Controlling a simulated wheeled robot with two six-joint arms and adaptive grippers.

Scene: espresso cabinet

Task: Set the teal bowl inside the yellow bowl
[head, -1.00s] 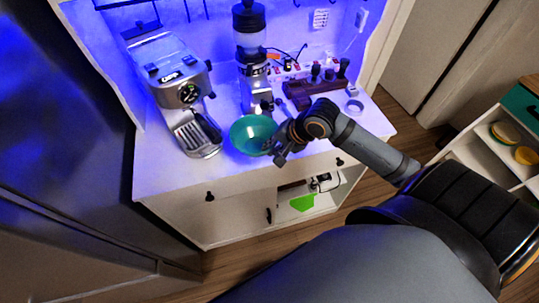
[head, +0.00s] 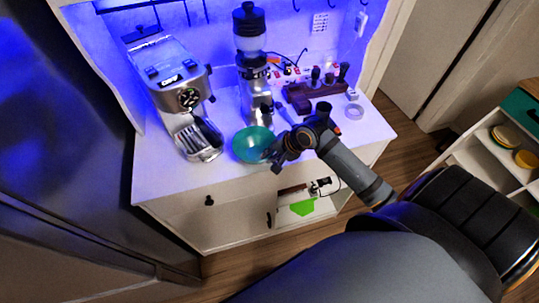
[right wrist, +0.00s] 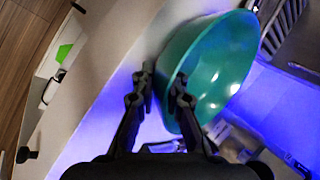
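The teal bowl (head: 247,143) is on the white cabinet top, near its front edge. It also shows in the right wrist view (right wrist: 222,68), its inside facing me. My right gripper (head: 273,155) is at the bowl's right front side. In the right wrist view its fingers (right wrist: 161,88) stand apart with the bowl's rim between them, one finger over the inside and one outside; firm contact is not clear. Yellow round pieces lie on the shelf at the far right; the lower one (head: 525,158) may be the yellow bowl. My left gripper is out of view.
The espresso machine (head: 178,85) stands left of the bowl and the grinder (head: 251,75) behind it. A dark wooden stand (head: 313,97) and a pale ring (head: 353,111) are at the back right. The counter's front right is partly clear under my arm.

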